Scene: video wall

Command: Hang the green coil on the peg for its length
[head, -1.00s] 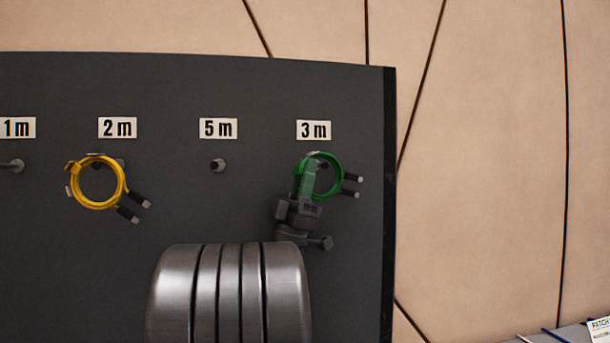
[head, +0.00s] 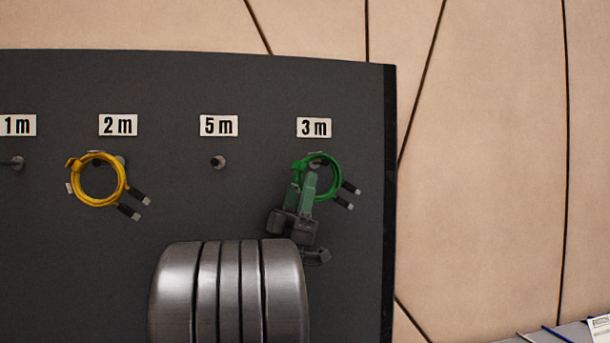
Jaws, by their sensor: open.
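The green coil (head: 334,187) hangs at the peg under the 3 m label (head: 314,127), with its two dark connector ends pointing to the lower right. The 3 m peg (head: 319,163) shows inside the top of the coil's ring. My gripper (head: 302,188) is at the coil's lower left, with its fingers apart. The fingers overlap the coil's left side in the picture, and I cannot tell if they touch it.
A yellow coil (head: 82,198) hangs on the peg under the 2 m label (head: 118,125). The 5 m peg (head: 218,162) is bare. The 1 m peg (head: 17,163) shows at the left edge. The dark board (head: 200,80) ends right of the green coil.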

